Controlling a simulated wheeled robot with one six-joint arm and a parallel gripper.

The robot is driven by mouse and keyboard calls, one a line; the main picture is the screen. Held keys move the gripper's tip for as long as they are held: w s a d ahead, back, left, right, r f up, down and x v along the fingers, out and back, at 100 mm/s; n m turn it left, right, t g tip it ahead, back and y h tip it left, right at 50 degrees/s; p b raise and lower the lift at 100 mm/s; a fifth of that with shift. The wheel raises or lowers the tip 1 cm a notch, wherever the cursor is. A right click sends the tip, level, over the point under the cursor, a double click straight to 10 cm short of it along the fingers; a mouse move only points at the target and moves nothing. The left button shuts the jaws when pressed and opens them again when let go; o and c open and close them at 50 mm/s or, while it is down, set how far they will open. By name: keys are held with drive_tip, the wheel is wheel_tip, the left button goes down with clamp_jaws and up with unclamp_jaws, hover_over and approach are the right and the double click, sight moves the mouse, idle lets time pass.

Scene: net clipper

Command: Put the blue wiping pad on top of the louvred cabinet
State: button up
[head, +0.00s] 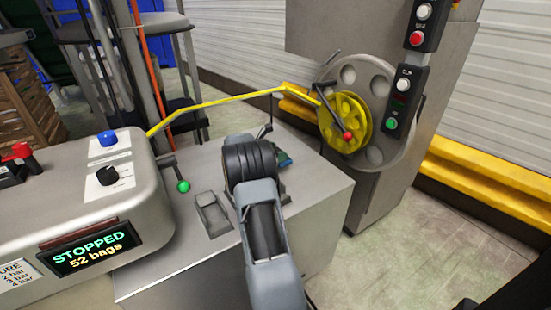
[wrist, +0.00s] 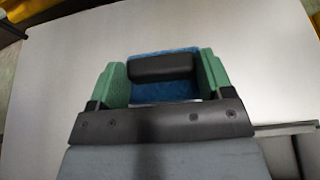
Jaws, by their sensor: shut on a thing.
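The blue wiping pad (wrist: 165,91) shows in the wrist view, with a black grip bar across it. My gripper (wrist: 163,76) is shut on it, one green finger at each side. In the head view my gripper (head: 283,158) is mostly hidden behind my wrist, over the far part of a grey metal top (head: 318,186). The pad cannot be made out there. The wrist view shows a plain pale grey surface (wrist: 245,60) behind the pad; I cannot tell whether they touch. No louvres show, so I cannot tell which body is the louvred cabinet.
A console (head: 100,190) reading "STOPPED 52 bags" stands at left, beside a green-knobbed lever (head: 183,186). A yellow rod (head: 225,99) runs to a yellow wheel (head: 346,122) on a tall grey cabinet (head: 395,180) at right. A raised bracket (head: 211,214) sits left of my arm.

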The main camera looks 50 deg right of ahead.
drive_tip(key=shift+f, duration=1.05)
drive_tip(key=shift+a+f, duration=0.1)
drive_tip(key=shift+f, duration=0.05)
drive_tip(key=o, duration=0.9)
drive_tip(key=shift+w+r, duration=0.1)
drive_tip(key=shift+r, duration=0.15)
drive_tip(key=p+v, duration=0.1)
drive_tip(key=v, duration=1.1)
drive_tip(key=shift+f+p, duration=0.1)
drive_tip(key=shift+p, duration=0.2)
